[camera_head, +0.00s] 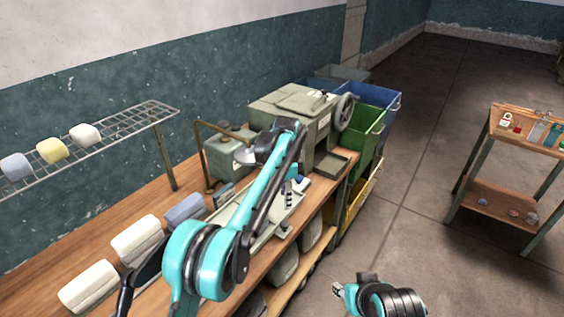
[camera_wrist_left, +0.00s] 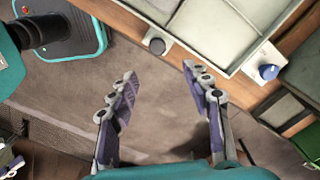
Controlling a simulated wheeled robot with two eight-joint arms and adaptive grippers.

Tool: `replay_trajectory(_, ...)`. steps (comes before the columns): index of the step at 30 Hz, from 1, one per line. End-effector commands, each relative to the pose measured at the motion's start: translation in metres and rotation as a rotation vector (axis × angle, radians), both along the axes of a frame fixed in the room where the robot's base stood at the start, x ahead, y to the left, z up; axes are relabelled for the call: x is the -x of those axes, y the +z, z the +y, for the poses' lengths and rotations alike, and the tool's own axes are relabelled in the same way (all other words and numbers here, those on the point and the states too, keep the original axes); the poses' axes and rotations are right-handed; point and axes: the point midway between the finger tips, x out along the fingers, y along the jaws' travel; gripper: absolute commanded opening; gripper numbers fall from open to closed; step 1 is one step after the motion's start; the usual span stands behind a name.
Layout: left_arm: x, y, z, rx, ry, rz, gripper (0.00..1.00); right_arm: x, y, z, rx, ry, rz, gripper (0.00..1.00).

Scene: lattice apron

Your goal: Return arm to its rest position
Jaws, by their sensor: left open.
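My left arm (camera_head: 255,205), teal and black, reaches up from the lower left over the wooden workbench (camera_head: 30,245). Its gripper (camera_head: 293,192) hangs near the bench's front edge, partly hidden by the arm. In the left wrist view the left gripper (camera_wrist_left: 160,78) is open, its two fingers wide apart with nothing between them. Bare floor (camera_wrist_left: 165,115) shows below it, and the edge of a pale sectioned tray (camera_wrist_left: 235,58) lies ahead.
A grey-green machine (camera_head: 290,105) with a handwheel stands at the bench's far end. Green (camera_head: 368,130) and blue (camera_head: 385,105) bins stand beyond. White rolls (camera_head: 88,286) lie on the bench; a wire shelf (camera_head: 110,125) is above. A small table (camera_head: 520,150) stands right; floor between is clear.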

Motion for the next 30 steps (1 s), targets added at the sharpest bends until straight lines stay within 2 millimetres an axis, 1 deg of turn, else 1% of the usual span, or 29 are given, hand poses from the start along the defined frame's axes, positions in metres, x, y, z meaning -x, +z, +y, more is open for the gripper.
replay_trajectory(2,0.000,0.001,0.001,0.000,0.003,-0.001,0.49,0.000,0.000,0.000,0.000,0.000,0.000,0.40)
replay_trajectory(5,0.005,0.009,0.008,0.005,0.035,-0.013,0.49,0.000,0.000,0.000,0.000,0.000,0.000,0.40)
replay_trajectory(8,0.016,0.027,0.026,0.017,0.116,-0.045,0.49,0.000,-0.001,0.000,0.000,0.000,0.000,0.40)
replay_trajectory(11,0.036,0.049,0.052,0.040,0.241,-0.095,0.49,0.000,-0.002,0.000,0.000,0.000,0.000,0.40)
replay_trajectory(12,0.046,0.057,0.064,0.051,0.298,-0.116,0.49,0.000,-0.003,0.000,0.000,0.000,0.000,0.40)
replay_trajectory(14,0.063,0.068,0.080,0.069,0.381,-0.148,0.49,0.000,-0.003,0.000,0.000,0.000,0.000,0.40)
replay_trajectory(15,0.075,0.074,0.091,0.082,0.436,-0.169,0.49,0.000,-0.004,0.000,0.000,0.000,0.000,0.40)
replay_trajectory(17,0.093,0.081,0.106,0.103,0.518,-0.199,0.49,0.000,-0.004,0.000,0.000,0.000,0.000,0.40)
replay_trajectory(18,0.107,0.084,0.116,0.116,0.573,-0.219,0.49,0.000,-0.005,0.000,0.000,0.000,0.000,0.40)
replay_trajectory(20,0.127,0.087,0.131,0.140,0.654,-0.249,0.49,0.000,-0.005,0.000,0.000,0.000,0.000,0.40)
replay_trajectory(21,0.142,0.088,0.140,0.156,0.709,-0.268,0.49,0.000,-0.006,0.000,0.000,0.000,0.000,0.40)
replay_trajectory(23,0.164,0.086,0.153,0.182,0.789,-0.297,0.49,0.000,-0.007,0.000,0.000,0.000,0.000,0.40)
replay_trajectory(24,0.178,0.084,0.161,0.200,0.842,-0.316,0.49,0.000,-0.007,0.000,0.000,0.000,0.000,0.40)
replay_trajectory(26,0.201,0.079,0.173,0.229,0.921,-0.344,0.49,0.000,-0.008,0.000,0.000,0.000,0.000,0.40)
replay_trajectory(27,0.216,0.074,0.180,0.249,0.975,-0.364,0.49,0.000,-0.008,0.000,0.000,0.000,0.000,0.40)
replay_trajectory(30,0.252,0.058,0.196,0.302,1.104,-0.408,0.49,0.000,-0.009,0.000,0.000,0.000,0.000,0.40)
